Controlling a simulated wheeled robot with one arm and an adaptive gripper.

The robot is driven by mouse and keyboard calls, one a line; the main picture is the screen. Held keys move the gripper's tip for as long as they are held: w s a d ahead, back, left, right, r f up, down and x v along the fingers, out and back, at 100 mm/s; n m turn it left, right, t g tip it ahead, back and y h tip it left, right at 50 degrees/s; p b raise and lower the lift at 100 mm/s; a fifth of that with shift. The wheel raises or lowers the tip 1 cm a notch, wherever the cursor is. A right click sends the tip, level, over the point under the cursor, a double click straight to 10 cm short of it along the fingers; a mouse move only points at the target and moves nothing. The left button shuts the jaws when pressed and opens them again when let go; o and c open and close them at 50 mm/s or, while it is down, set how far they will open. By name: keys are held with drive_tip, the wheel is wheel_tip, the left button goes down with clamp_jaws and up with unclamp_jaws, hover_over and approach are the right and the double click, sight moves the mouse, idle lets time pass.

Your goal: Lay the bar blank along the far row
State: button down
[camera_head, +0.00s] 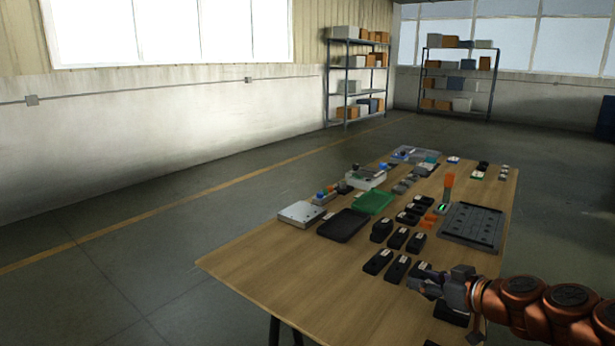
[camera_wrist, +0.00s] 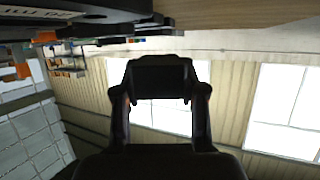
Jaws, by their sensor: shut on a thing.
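My gripper (camera_head: 424,284) is low over the near right part of the wooden table, beside several black blocks. In the wrist view my gripper (camera_wrist: 160,95) is shut on a dark block (camera_wrist: 160,78) that spans its fingertips. I cannot tell from its shape whether this is the bar blank. In the head view the held block is hard to make out. A dark grey plate (camera_head: 472,226) with small holes or slots lies at the table's right edge. Black blocks with pale labels, such as one near the front (camera_head: 378,262), stand in rows left of it. I cannot tell which row is the far row.
A black tray (camera_head: 343,226), a green tray (camera_head: 374,202) and a pale box (camera_head: 300,214) stand along the table's left side. An orange upright piece (camera_head: 448,186) stands behind the plate. Smaller items crowd the far end. The table's near left (camera_head: 270,265) is clear. Shelves stand far back.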

drive_tip(key=w+a+m+h, duration=0.1)
drive_tip(key=w+a, duration=0.1)
drive_tip(key=w, duration=0.1)
drive_tip(key=w+a+t, duration=0.1)
drive_tip(key=w+a, duration=0.2)
drive_tip(key=w+a+m+h, duration=0.1)
drive_tip(key=w+a, duration=0.1)
drive_tip(key=w, duration=0.1)
drive_tip(key=shift+a+r+m+h, duration=0.2)
drive_tip(key=shift+a+m+h, duration=0.1)
drive_tip(key=shift+a, duration=0.05)
drive_tip(key=shift+s+d, duration=0.1)
drive_tip(key=shift+d, duration=0.05)
wheel_tip(320, 180, up, 22)
drive_tip(key=p, duration=2.2)
wheel_tip(320, 180, down, 13)
drive_tip(key=w+m+t+h, duration=0.1)
drive_tip(key=w+m+h, duration=0.1)
drive_tip(key=m+h, duration=0.1)
drive_tip(key=shift+w+f+h, duration=0.2)
drive_tip(key=shift+w+h, duration=0.15)
drive_tip(key=shift+h, duration=0.15)
